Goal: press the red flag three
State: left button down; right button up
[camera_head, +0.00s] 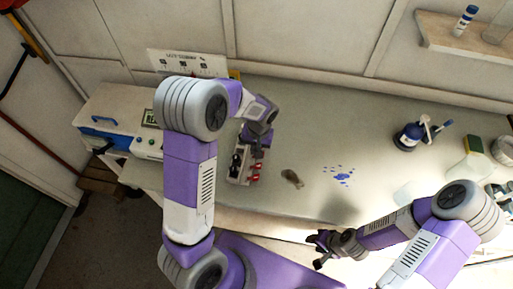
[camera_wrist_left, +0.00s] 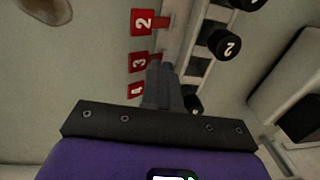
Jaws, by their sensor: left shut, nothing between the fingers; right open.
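The red flag three (camera_wrist_left: 138,62) shows in the left wrist view, between red flag two (camera_wrist_left: 143,22) and red flag four (camera_wrist_left: 135,89). The flags stick out from the side of a pale panel device (camera_head: 237,180) on the bench. My left gripper (camera_wrist_left: 161,66) is shut and empty. In the wrist view its fingertips lie just right of flag three, and I cannot tell whether they touch it. In the head view the left wrist partly covers the device. My right gripper (camera_head: 322,250) is open and empty near the bench's front edge.
Black numbered knobs (camera_wrist_left: 226,44) line the device's other side. A brown lump (camera_head: 292,178) and blue spots (camera_head: 341,175) lie on the bench (camera_head: 310,130) to the right. A white-and-blue box (camera_head: 104,121) is at left.

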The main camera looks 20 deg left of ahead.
pick_arm(q)
jog(key=d+r+p, duration=0.3)
jog(key=r, duration=0.8)
jog(key=shift+w+r, duration=0.35)
jog(key=shift+w, duration=0.05)
jog(key=shift+d, duration=0.1)
